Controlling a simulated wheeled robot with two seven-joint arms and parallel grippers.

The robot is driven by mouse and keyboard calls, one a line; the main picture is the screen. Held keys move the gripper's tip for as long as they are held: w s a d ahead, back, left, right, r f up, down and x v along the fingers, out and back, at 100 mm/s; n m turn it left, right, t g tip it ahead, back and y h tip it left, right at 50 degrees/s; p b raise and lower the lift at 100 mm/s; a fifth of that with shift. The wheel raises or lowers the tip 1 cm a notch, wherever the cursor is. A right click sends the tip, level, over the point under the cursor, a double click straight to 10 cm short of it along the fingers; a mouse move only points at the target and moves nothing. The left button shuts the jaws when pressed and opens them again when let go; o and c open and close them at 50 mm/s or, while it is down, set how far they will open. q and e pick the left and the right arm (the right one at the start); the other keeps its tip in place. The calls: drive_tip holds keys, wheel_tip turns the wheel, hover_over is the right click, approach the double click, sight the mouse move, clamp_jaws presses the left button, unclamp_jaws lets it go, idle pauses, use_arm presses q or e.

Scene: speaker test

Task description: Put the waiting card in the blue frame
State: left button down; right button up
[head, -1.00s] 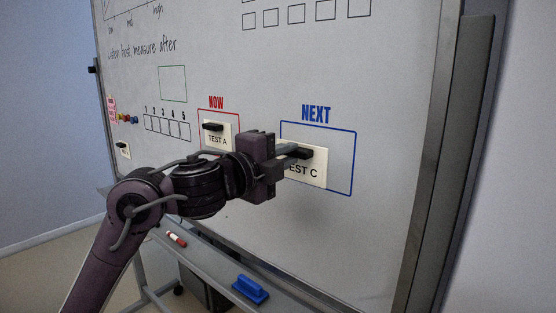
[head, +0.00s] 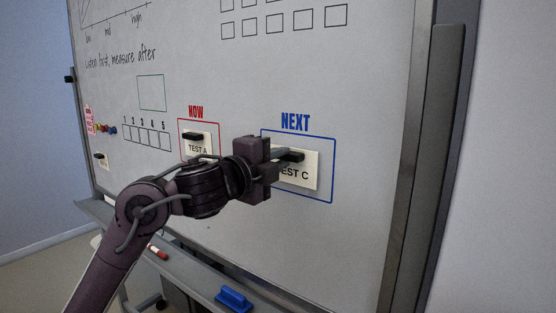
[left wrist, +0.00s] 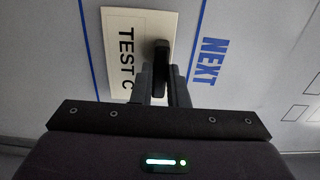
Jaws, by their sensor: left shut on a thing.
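The TEST C card (head: 304,172) is cream with a black handle (head: 291,156). It is at the board inside the blue frame (head: 333,170) under the word NEXT; I cannot tell whether it touches the surface. My left gripper (head: 284,156) is shut on the card's handle and hides the card's left part. In the left wrist view, the card (left wrist: 138,40) lies between the blue lines, with the fingers (left wrist: 158,84) at its black handle (left wrist: 161,65). The TEST A card (head: 197,146) is in the red frame (head: 181,122) under NOW. My right gripper is not in view.
The whiteboard (head: 370,90) stands upright, with a tray (head: 190,258) below it. A blue eraser (head: 233,299) and a red marker (head: 158,252) lie there. Another small card (head: 101,161) with a black handle is at the far left, below colored magnets (head: 106,128).

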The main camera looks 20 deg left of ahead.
use_arm(q)
drive_tip(key=shift+w+d, duration=0.15)
drive_tip(key=shift+w, duration=0.25)
idle(0.7)
drive_tip(key=c, duration=0.9)
unclamp_jaws()
drive_tip(key=shift+c, duration=0.2)
drive_tip(key=shift+s+a, duration=0.2)
drive_tip(key=shift+s, duration=0.25)
drive_tip(key=v, duration=0.6)
drive_tip(key=shift+p, duration=0.45)
